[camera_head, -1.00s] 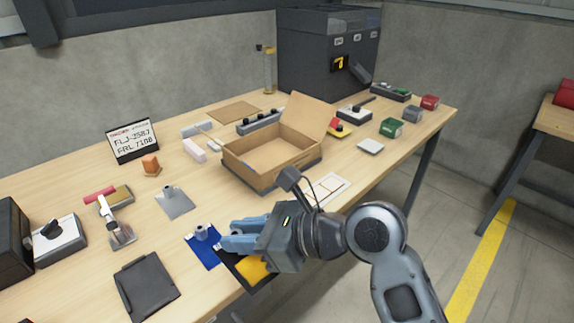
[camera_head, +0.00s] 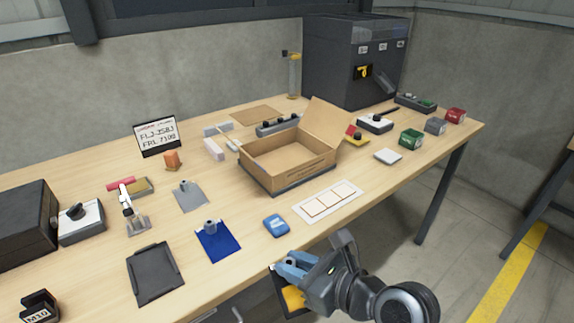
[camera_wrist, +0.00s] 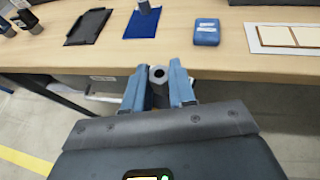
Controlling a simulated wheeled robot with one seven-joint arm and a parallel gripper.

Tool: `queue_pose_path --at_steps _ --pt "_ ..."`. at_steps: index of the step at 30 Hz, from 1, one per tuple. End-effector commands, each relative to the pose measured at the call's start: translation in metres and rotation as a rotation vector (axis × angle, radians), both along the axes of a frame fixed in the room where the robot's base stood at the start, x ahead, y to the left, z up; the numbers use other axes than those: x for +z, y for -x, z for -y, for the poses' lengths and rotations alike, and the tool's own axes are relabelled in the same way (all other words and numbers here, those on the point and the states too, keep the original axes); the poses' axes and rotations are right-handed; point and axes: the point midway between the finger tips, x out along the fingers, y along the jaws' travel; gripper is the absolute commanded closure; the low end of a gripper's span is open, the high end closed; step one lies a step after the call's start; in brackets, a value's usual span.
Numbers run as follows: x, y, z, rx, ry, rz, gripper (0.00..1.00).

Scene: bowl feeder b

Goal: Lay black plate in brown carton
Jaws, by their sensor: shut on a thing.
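My gripper (camera_head: 286,268) is shut on the grey knob (camera_wrist: 159,75) of the black plate (camera_head: 279,293). The knob shows between the fingers in the wrist view. In the head view, only a dark edge of the plate shows below the fingers, with a yellow patch beside it; the rest is hidden by my gripper. The plate hangs just off the table's front edge. The brown carton (camera_head: 297,179) stands open in the middle of the table, behind my gripper, with its flap raised at the right. Its visible inside looks empty.
A blue box (camera_head: 276,225) and a white card with pale panels (camera_head: 330,201) lie between my gripper and the carton. A blue plate with a knob (camera_head: 218,243) and a dark flat tray (camera_head: 154,274) lie to the left. A control strip (camera_head: 277,125) is behind the carton.

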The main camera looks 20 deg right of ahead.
Motion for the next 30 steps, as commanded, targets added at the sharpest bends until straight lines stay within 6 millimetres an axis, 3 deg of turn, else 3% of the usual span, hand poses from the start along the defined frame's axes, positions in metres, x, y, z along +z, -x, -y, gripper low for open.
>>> queue_pose_path --at_steps 8,12,17,30 --pt "-0.102 0.006 0.05 -0.328 0.0 -0.01 1.0" --pt "-0.135 0.006 0.067 -0.444 -0.001 -0.004 1.0" --pt "-0.157 0.007 0.078 -0.519 -0.001 -0.003 1.0" --pt "-0.152 0.006 0.076 -0.508 0.0 0.001 1.0"
